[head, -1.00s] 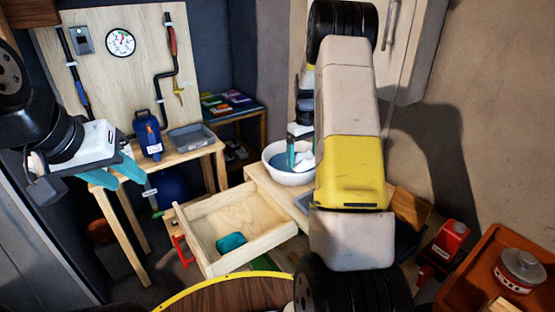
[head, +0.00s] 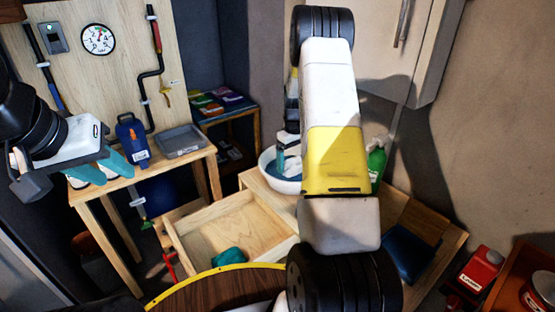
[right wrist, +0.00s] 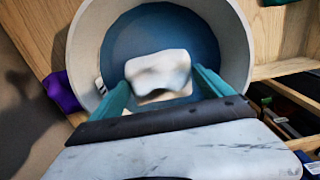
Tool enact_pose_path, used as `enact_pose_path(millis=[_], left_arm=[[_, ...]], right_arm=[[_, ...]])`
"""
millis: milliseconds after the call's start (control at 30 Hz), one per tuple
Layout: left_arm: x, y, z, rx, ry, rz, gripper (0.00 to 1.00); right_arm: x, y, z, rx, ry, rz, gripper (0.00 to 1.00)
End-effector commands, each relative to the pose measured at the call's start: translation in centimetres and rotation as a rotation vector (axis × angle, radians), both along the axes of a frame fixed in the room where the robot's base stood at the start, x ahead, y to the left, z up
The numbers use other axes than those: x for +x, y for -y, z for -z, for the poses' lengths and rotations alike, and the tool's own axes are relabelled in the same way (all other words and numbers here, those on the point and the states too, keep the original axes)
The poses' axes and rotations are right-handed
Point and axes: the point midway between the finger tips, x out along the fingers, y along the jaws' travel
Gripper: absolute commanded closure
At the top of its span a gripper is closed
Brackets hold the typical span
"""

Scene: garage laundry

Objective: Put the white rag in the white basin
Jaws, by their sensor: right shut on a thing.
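The white basin (head: 268,168) stands on a wooden bench, with a blue inside. It fills the upper part of the right wrist view (right wrist: 240,50). My right gripper (right wrist: 160,88) is shut on the white rag (right wrist: 158,68), which is bunched between the teal fingertips. The rag is over the basin's opening, inside its rim as seen from the wrist; I cannot tell whether it touches the bottom. In the head view my right arm hides part of the basin. My left gripper (head: 104,168) is open and empty, in front of the small wooden table at left.
A green bottle (head: 376,163) stands right of my right arm. A blue jug (head: 132,137) and grey tray (head: 181,141) are on the left table. A round wooden tabletop (head: 215,291) is in front.

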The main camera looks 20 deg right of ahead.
Motion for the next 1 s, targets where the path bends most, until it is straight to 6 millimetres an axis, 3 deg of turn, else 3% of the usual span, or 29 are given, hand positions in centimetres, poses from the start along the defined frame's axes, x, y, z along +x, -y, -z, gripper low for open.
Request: enact_pose_path(millis=[333,667,700,733,1000], left_arm=[[0.0,0.0,0.0,0.000,0.000,0.000,0.64],[0.0,0.0,0.0,0.000,0.000,0.000,0.64],[0.0,0.0,0.0,0.000,0.000,0.000,0.64],[0.0,0.0,0.0,0.000,0.000,0.000,0.64],[0.0,0.0,0.0,0.000,0.000,0.000,0.64]], right_arm=[[0.0,0.0,3.9,0.000,0.000,0.001,0.50],[0.0,0.0,4.1,-0.001,0.001,0.001,0.50],[0.0,0.0,4.2,0.000,0.002,0.001,0.08],[0.0,0.0,4.2,0.000,0.002,0.001,0.02],[0.0,0.0,4.0,0.000,0.002,0.001,0.00]])
